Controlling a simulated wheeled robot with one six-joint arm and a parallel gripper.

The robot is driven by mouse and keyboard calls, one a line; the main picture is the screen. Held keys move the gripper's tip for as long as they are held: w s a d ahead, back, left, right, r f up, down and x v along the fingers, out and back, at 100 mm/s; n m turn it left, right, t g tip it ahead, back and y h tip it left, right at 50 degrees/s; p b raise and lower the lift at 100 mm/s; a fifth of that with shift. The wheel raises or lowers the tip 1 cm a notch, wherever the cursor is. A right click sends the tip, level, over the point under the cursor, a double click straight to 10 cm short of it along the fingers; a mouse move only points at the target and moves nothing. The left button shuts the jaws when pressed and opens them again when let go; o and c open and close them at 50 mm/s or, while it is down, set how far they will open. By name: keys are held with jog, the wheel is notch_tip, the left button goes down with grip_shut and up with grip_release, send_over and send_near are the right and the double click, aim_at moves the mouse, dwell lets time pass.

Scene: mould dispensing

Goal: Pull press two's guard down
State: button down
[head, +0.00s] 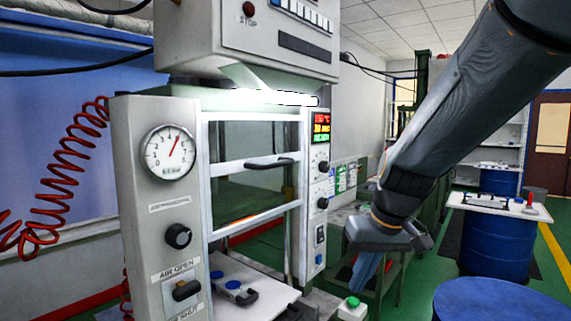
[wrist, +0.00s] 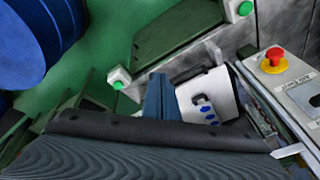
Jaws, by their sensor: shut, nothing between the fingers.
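The press guard (head: 256,166) is a clear panel in a pale metal frame on the front of the nearest press. Its lower bar is above the plate, with an open gap beneath. A black handle (head: 268,163) sits on its middle crossbar. No number readable here marks this press as two. My gripper (head: 367,272) has blue fingers pointing down, shut and empty, to the right of the press and lower than the handle, apart from the guard. In the wrist view the blue fingers (wrist: 157,98) show beside a white plate (wrist: 190,98); the guard is not clearly seen there.
A pale plate (head: 260,300) with a black handle and blue knobs lies below the guard. A green button box (head: 351,308) stands at the press's front right. A red stop button (wrist: 274,55) shows in the wrist view. Blue drums (head: 487,240) stand at right.

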jog(key=w+a+r+n+t+y+b, duration=0.1)
jog(key=w+r, duration=0.2)
jog(key=r, duration=0.4)
jog(key=w+a+r+n+t+y+b, duration=0.15)
jog(key=w+r, duration=0.25)
jog(key=r, duration=0.4)
jog(key=a+r+n+t+y+b, duration=0.1)
jog(key=a+r+n+y, duration=0.15)
jog(key=r, duration=0.75)
jog(key=a+r+n+t+y+b, duration=0.1)
jog(key=a+r+n, duration=0.15)
jog(key=r, duration=0.75)
jog(key=w+a+f+p, duration=0.4)
jog(key=w+a+f, duration=0.1)
jog(key=f, duration=0.4)
jog(key=shift+a+f+n, duration=0.25)
jog(key=shift+a+n, duration=0.2)
jog(key=shift+a, duration=0.2)
jog(key=shift+w+g+y, duration=0.1)
jog(key=shift+g+y, duration=0.15)
jog(key=shift+y, duration=0.05)
